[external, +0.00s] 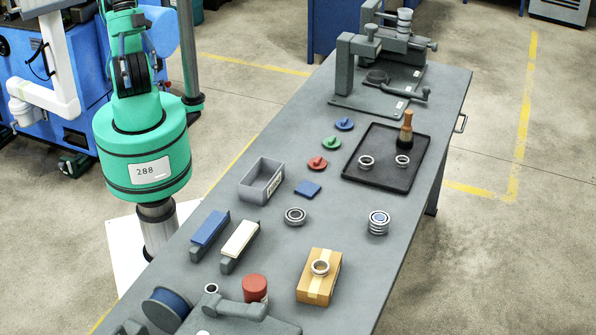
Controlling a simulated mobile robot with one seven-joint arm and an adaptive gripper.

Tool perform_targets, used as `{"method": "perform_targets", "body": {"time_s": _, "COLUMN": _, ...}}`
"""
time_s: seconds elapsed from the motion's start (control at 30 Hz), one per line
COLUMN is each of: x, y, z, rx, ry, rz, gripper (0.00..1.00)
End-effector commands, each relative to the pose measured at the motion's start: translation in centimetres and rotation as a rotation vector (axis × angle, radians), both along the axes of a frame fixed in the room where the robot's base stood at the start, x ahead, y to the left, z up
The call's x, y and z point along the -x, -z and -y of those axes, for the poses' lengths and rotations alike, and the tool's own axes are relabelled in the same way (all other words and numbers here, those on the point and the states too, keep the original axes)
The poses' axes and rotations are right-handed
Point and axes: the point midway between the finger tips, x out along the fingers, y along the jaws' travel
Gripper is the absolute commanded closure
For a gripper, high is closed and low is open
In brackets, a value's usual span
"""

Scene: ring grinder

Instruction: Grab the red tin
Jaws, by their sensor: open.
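The red tin (255,287) is a short red cylinder standing upright near the front of the grey workbench (345,215). A grey lever arm of a bench fixture (240,310) passes close in front of it and hides part of its lower side. My teal arm rises at the left beside the bench and leaves the top of the picture. I cannot make out my gripper in this view. Nothing is seen touching the tin.
A small ring (211,288) and a blue spool (167,306) lie left. Blue (210,231) and cream (240,240) blocks stand behind.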

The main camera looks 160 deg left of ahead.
Motion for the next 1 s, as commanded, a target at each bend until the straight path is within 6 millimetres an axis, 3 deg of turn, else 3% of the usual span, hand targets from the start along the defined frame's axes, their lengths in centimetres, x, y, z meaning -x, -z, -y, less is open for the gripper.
{"method": "perform_targets", "body": {"time_s": 0.17, "x": -0.6, "y": -0.1, "z": -0.1, "rx": 0.0, "ry": -0.004, "rz": -0.002, "gripper": 0.32}}
{"method": "perform_targets", "body": {"time_s": 0.37, "x": -3.2, "y": -0.3, "z": -0.5, "rx": 0.0, "ry": -0.018, "rz": -0.01, "gripper": 0.32}}
{"method": "perform_targets", "body": {"time_s": 0.73, "x": -12.3, "y": 0.2, "z": -2.4, "rx": -0.002, "ry": -0.067, "rz": -0.03, "gripper": 0.32}}
{"method": "perform_targets", "body": {"time_s": 1.0, "x": -19.5, "y": 2.2, "z": -4.3, "rx": 0.0, "ry": -0.103, "rz": -0.045, "gripper": 0.32}}
